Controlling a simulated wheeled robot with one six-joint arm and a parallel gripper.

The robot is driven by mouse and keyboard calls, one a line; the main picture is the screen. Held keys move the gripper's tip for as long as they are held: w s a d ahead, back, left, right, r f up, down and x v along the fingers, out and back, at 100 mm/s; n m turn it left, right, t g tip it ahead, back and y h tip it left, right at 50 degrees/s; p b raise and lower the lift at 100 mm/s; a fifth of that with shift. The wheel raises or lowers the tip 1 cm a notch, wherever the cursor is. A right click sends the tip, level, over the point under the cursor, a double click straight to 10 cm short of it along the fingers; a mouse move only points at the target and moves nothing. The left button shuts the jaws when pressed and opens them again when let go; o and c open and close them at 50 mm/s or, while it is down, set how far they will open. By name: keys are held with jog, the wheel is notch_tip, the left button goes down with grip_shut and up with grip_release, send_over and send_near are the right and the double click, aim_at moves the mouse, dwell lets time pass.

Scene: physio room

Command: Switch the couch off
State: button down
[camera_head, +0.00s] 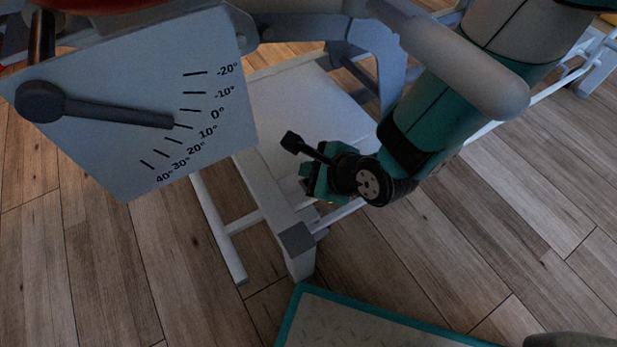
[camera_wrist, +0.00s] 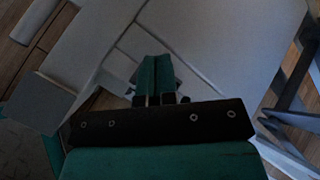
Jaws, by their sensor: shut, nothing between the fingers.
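The couch shows as a grey-white frame with a pale base box (camera_head: 285,105) and a leg ending in a grey cap (camera_head: 296,238). My gripper (camera_head: 312,183) is beside the base box, near the top of that leg, with its teal fingers shut and empty. In the wrist view my gripper (camera_wrist: 155,68) points at the pale base panel (camera_wrist: 215,40), its two fingers together. I cannot tell whether the fingers touch the panel. No switch can be made out in either view; my gripper and arm hide part of the base.
A plate with an angle scale (camera_head: 120,160) and a dark lever (camera_head: 115,113) hangs at the left. A grey curved bracket (camera_head: 380,60) stands behind my arm. A teal-edged surface (camera_head: 370,325) lies at the bottom. Wooden floor (camera_head: 110,270) is open at lower left.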

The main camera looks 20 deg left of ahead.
jog(key=shift+w+d+r+p, duration=0.1)
jog(key=shift+r+p, duration=1.2)
jog(key=shift+w+d+r+p, duration=0.1)
jog(key=shift+r+p, duration=1.15)
jog(key=shift+p, duration=0.05)
jog(key=shift+f, duration=0.1)
